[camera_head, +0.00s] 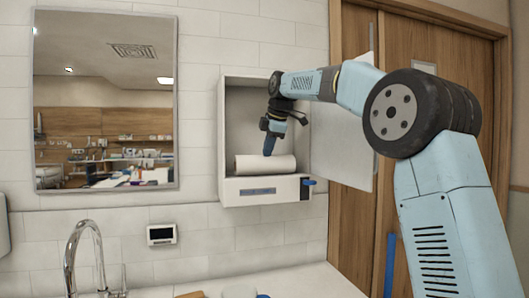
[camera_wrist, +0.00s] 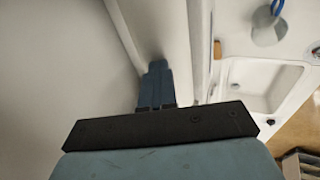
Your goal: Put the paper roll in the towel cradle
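The white paper roll (camera_head: 265,165) lies crosswise low in the open white wall dispenser (camera_head: 225,130), whose inside appears to be the towel cradle. My gripper (camera_head: 269,152) points down into the dispenser, with its blue fingertips at the top of the roll. I cannot tell whether they touch it. In the wrist view my gripper (camera_wrist: 155,68) shows both blue fingers side by side with no clear gap, and nothing shows between them. A pale rounded surface beyond the fingertips looks like the roll (camera_wrist: 165,30). How the roll sits in its supports is hidden by the front lip.
The dispenser's door (camera_head: 342,150) hangs open to the right, close to my arm. A blue tab (camera_head: 308,183) sticks out at the front's right end. Below are a counter (camera_head: 300,282) and a tap (camera_head: 85,250). A mirror (camera_head: 105,100) hangs to the left.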

